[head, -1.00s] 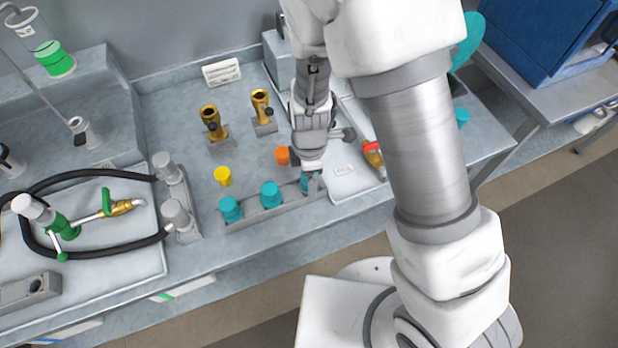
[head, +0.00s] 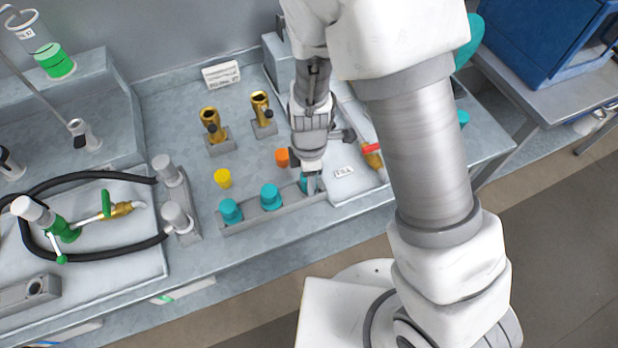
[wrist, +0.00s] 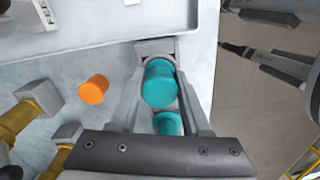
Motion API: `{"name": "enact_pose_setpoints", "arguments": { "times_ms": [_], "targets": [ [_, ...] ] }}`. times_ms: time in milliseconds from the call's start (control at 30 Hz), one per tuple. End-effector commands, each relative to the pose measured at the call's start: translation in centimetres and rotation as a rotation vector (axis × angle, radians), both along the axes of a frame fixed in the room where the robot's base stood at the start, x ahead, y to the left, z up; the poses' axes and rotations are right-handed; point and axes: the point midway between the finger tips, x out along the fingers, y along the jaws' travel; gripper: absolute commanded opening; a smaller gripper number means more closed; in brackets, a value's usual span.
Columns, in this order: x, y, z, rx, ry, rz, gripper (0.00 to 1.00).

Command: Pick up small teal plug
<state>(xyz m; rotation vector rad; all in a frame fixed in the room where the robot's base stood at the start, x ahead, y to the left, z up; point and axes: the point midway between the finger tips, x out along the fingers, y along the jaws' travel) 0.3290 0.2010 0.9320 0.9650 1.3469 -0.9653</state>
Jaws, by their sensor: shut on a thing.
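A small teal plug (wrist: 160,85) sits at the end of a grey rack, between the two fingers of my gripper (wrist: 163,88), which is shut on it. In the head view, my gripper (head: 311,178) points down at the right part of the rack (head: 293,208), and the held plug (head: 311,185) is mostly hidden by the fingers. Whether the plug has left its hole cannot be told. Two other teal plugs stand in the rack to the left, one in the middle (head: 270,196) and one at the left end (head: 230,211).
An orange plug (head: 282,157) and a yellow plug (head: 222,177) stand behind the rack. Two brass fittings (head: 213,125) (head: 262,108) stand farther back. A tray with a red-and-brass tool (head: 372,155) lies right of my gripper. Hoses and a green valve (head: 65,230) are at left.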

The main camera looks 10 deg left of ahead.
Motion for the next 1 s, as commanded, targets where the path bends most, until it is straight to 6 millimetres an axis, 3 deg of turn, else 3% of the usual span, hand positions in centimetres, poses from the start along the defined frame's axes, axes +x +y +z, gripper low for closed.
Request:
{"name": "enact_pose_setpoints", "arguments": {
  "times_ms": [300,700,1000],
  "targets": [
    [0.1,0.1,3.7,0.004,-0.005,-0.001,0.0],
    [-1.7,-7.6,8.2,0.001,-0.003,-0.007,0.0],
    [-2.5,-10.8,10.3,0.001,-0.002,-0.004,0.0]
  ]
}}
